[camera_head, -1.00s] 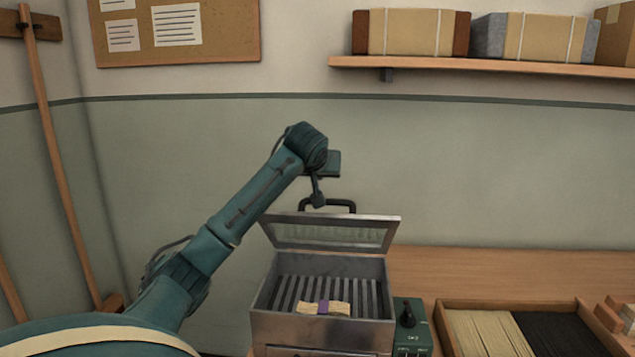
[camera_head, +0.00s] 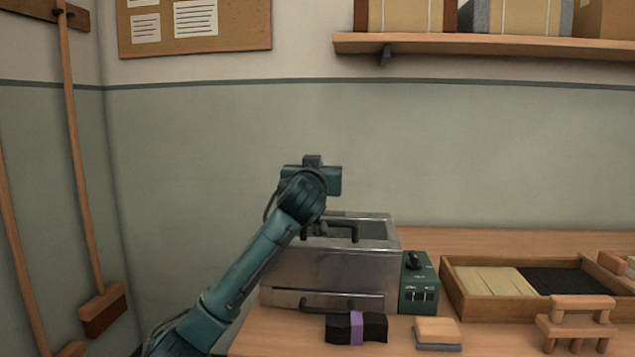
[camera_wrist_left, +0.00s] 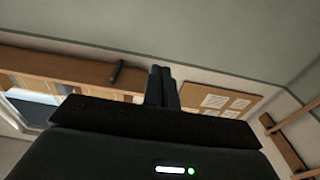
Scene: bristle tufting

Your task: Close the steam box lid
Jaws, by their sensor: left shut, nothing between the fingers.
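The steel steam box (camera_head: 335,272) stands on the bench in the head view. My right gripper is out of view.
A green control box (camera_head: 419,285) stands right of the steam box. A black bundle with a purple band (camera_head: 356,328) and a wood-topped block (camera_head: 437,332) lie in front. A divided bristle tray (camera_head: 455,305) and a wooden stand (camera_head: 577,315) are at the right.

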